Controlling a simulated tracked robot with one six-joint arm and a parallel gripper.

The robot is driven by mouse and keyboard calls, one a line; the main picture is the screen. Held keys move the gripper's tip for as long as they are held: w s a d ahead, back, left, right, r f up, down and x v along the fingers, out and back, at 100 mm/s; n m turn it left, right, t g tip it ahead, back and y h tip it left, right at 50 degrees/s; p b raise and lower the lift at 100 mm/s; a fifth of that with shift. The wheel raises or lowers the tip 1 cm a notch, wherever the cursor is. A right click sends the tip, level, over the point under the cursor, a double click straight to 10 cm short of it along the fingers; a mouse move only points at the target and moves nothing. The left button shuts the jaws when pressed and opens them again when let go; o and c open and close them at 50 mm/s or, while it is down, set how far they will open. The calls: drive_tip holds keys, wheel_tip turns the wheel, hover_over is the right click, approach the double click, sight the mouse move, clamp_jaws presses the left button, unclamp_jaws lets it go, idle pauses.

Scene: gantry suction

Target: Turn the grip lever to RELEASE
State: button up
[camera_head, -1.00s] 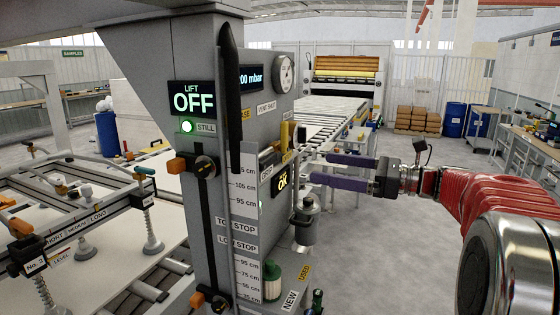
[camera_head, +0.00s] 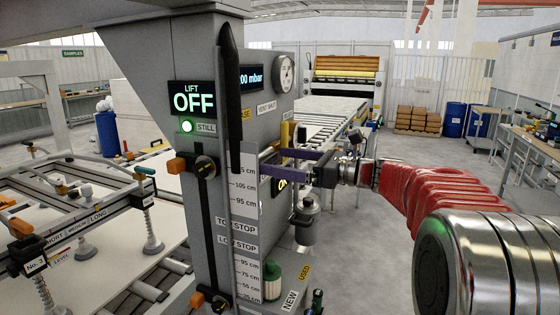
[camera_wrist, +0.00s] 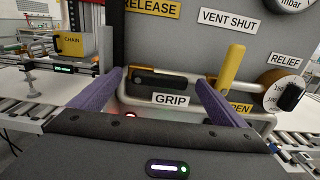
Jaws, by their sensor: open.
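In the wrist view, a black grip lever (camera_wrist: 165,82) lies roughly level on the grey panel, above the GRIP label (camera_wrist: 171,100). A RELEASE sign (camera_wrist: 151,7) is above it, partly cut off by the top edge. My gripper (camera_wrist: 158,80) is open, with its two purple fingers to the left and right of the lever; I cannot tell whether they touch it. In the head view, my gripper (camera_head: 274,160) is at the right side of the grey column (camera_head: 215,170), and the fingers hide the lever.
A pale metal guard rail (camera_wrist: 122,98) runs around the lever. A yellow handle (camera_wrist: 231,67) stands upright just right of it, with a relief dial (camera_wrist: 284,92) farther right. A canister (camera_head: 304,225) hangs below my gripper.

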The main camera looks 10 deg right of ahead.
drive_tip(key=shift+w+a, duration=0.4)
drive_tip(key=shift+a, duration=0.1)
drive_tip(key=shift+c, duration=0.6)
drive_tip(key=c, duration=1.3)
drive_tip(key=shift+d, duration=0.2)
drive_tip(key=shift+c, duration=0.5)
